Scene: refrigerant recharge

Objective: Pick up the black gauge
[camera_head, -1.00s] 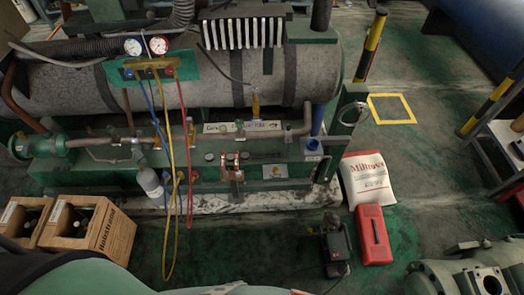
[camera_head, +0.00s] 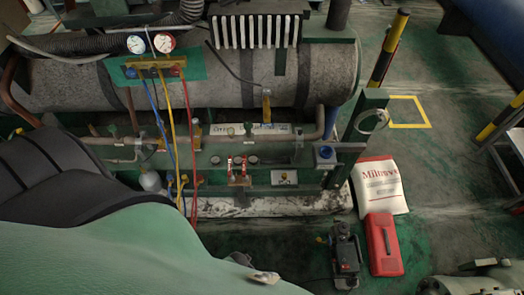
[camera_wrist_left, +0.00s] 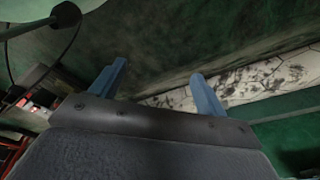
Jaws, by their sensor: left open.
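I cannot pick out a black gauge for certain. A dark round disc (camera_wrist_left: 67,13) on a thin stem or cable shows at the upper left of the left wrist view; I cannot tell whether it is the gauge. A black device (camera_head: 345,255) stands on the floor in the head view, left of a red case. Two round white-faced gauges (camera_head: 150,43) sit on the manifold in front of the grey tank. My left gripper (camera_wrist_left: 158,86) has its two blue fingers apart with nothing between them. In the head view my left arm fills the lower left and the fingers are hidden.
The red case (camera_head: 384,243) and a white sack (camera_head: 379,186) lie on the floor at the right. Blue, yellow and red hoses (camera_head: 188,125) hang from the manifold. Yellow-black posts (camera_head: 389,48) stand at the back right. Floor within the yellow outline (camera_head: 408,112) is clear.

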